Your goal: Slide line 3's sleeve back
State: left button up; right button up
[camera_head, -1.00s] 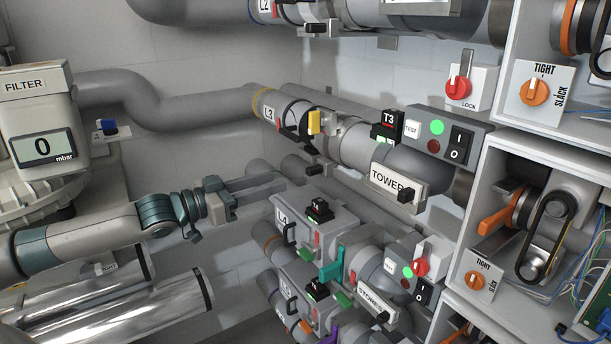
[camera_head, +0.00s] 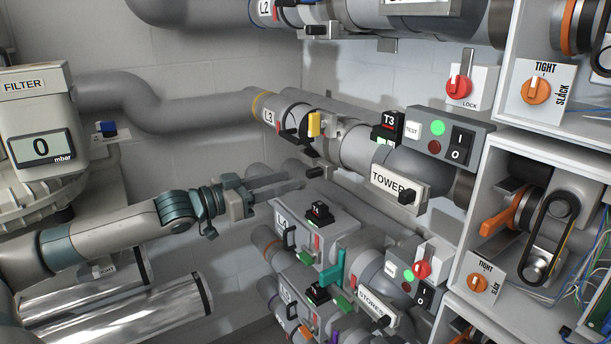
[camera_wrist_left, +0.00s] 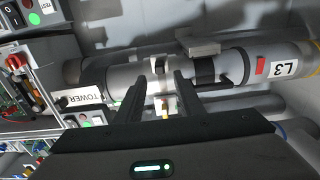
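Line 3's pipe, marked with an L3 label (camera_head: 269,115), runs from the back left towards the TOWER plate (camera_head: 398,186). Its grey sleeve (camera_head: 288,111) carries a black handle (camera_head: 292,135), with a yellow tab (camera_head: 314,123) beside it. In the wrist view the L3 label (camera_wrist_left: 291,68) is at the right, next to a red mark, with a black band (camera_wrist_left: 205,72) to its left. My left gripper (camera_head: 298,180) is open and empty, below the L3 pipe and apart from it. Its two fingers (camera_wrist_left: 170,76) point towards the pipe in the wrist view. My right gripper is out of view.
The L4 unit (camera_head: 305,225) with a black top piece lies just below my left gripper. A T3 box (camera_head: 387,127) and switch panel (camera_head: 447,136) stand to the right of line 3. The filter (camera_head: 38,130) reading 0 mbar stands at left.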

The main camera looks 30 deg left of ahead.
aim_at(307, 174)
pick_arm(q)
jog(key=shift+r+p+x, duration=0.2)
jog(key=shift+p+x, duration=0.85)
jog(key=shift+x, duration=1.3)
jog(key=shift+p+x, duration=0.4)
jog(key=shift+x, duration=0.5)
jog(key=shift+f, duration=0.15)
grip_shut()
